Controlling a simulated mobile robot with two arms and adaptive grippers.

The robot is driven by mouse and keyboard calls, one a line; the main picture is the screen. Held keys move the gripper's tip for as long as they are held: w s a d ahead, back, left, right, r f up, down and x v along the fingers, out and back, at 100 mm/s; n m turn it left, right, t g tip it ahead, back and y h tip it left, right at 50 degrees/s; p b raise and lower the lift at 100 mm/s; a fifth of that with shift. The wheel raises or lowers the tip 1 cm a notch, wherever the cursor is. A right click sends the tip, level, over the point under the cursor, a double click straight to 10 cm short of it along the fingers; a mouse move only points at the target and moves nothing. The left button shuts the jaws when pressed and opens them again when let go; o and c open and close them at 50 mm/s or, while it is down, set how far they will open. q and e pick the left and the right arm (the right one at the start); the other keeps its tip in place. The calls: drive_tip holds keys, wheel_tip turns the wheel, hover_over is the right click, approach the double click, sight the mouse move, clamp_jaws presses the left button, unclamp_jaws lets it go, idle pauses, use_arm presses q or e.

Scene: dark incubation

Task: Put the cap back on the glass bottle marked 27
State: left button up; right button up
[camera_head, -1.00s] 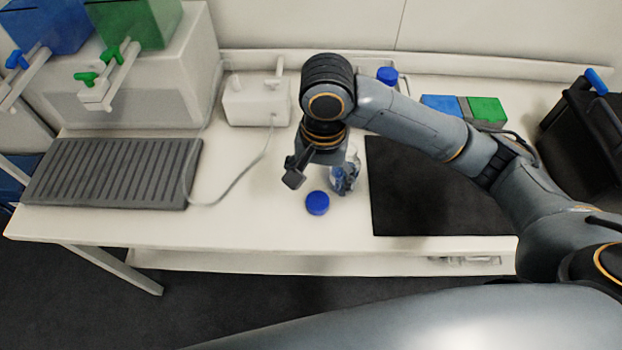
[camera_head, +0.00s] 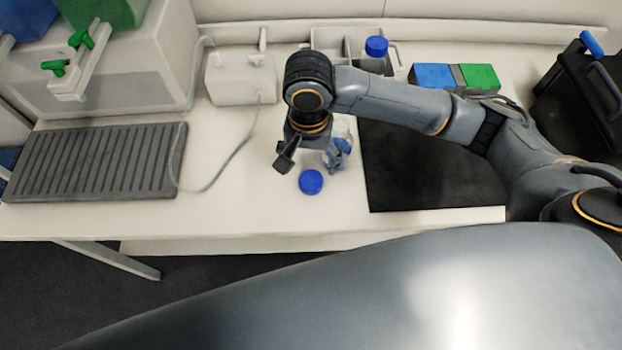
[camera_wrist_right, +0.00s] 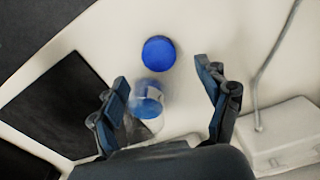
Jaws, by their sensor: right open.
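A round blue cap (camera_head: 311,181) lies on the white bench, apart from the bottle; it also shows in the right wrist view (camera_wrist_right: 158,53). A clear glass bottle (camera_head: 342,146) stands just behind and right of it, partly hidden by my right gripper. In the right wrist view the bottle (camera_wrist_right: 150,103) shows blue near its top, between the fingers; no number is readable. My right gripper (camera_head: 309,160) is open above the bench, its fingers (camera_wrist_right: 162,76) apart with nothing held. I cannot tell its exact height over the bottle. My left gripper is out of view.
A black mat (camera_head: 415,180) lies right of the bottle, a grey ribbed tray (camera_head: 95,165) at left. Behind are a white box (camera_head: 240,82) with a cable and another blue-capped bottle (camera_head: 376,48). Blue and green boxes (camera_head: 455,77) stand behind the mat. The bench front is clear.

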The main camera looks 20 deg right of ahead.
sight(311, 180)
drive_tip(key=shift+d+f, duration=0.15)
drive_tip(key=shift+f, duration=1.65)
drive_tip(key=shift+d+f, duration=0.1)
drive_tip(key=shift+f, duration=1.7)
drive_tip(key=c, duration=0.9)
